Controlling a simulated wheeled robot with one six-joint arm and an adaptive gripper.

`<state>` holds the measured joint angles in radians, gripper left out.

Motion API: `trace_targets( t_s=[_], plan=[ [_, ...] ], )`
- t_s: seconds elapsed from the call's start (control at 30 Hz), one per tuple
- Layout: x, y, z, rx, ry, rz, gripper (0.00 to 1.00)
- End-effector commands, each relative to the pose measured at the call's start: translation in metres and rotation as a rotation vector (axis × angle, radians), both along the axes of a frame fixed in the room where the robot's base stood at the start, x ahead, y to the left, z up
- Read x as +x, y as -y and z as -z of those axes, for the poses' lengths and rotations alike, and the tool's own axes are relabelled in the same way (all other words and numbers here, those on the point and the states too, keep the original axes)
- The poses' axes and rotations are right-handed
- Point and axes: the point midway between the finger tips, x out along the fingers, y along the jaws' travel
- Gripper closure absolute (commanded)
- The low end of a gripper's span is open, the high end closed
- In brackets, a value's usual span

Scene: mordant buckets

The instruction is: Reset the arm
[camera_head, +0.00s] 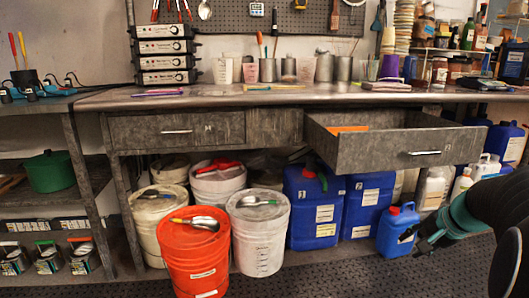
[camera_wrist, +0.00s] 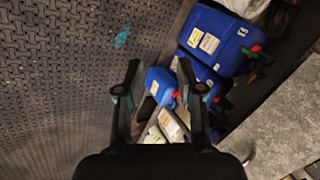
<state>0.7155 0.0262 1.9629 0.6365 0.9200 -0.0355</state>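My arm comes in from the right edge in the head view. My gripper (camera_head: 424,241) hangs low there, in front of the bench and beside a small blue jug with a red cap (camera_head: 393,231). In the wrist view the fingers of my gripper (camera_wrist: 160,76) are spread wide and nothing is held between them. The small blue jug (camera_wrist: 158,84) shows between the fingers, farther off; I cannot tell the exact gap. The task names no other object.
An open drawer (camera_head: 395,151) juts from the bench above, left of my arm. An orange bucket (camera_head: 194,262), a white bucket (camera_head: 259,238) and large blue jugs (camera_head: 312,209) stand under and before the bench. The dark floor mat (camera_head: 345,278) is clear in front.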

Motion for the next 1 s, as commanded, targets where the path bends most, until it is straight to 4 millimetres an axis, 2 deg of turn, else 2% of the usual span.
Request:
trace_targets(
  t_s=[0.03,0.2,0.4,0.6,0.8,0.9,1.0],
  plan=[
    [-0.015,-0.025,-0.005,-0.047,-0.036,-0.06,0.63],
    [-0.069,-0.087,-0.007,-0.21,-0.137,-0.252,0.63],
    [-0.128,-0.141,-0.014,-0.399,-0.191,-0.466,0.63],
    [-0.175,-0.182,-0.028,-0.567,-0.163,-0.659,0.63],
    [-0.196,-0.22,-0.056,-0.647,-0.042,-0.782,0.63],
    [-0.199,-0.231,-0.068,-0.665,0.005,-0.816,0.63],
    [-0.199,-0.237,-0.071,-0.667,0.017,-0.836,0.63]
  ],
)
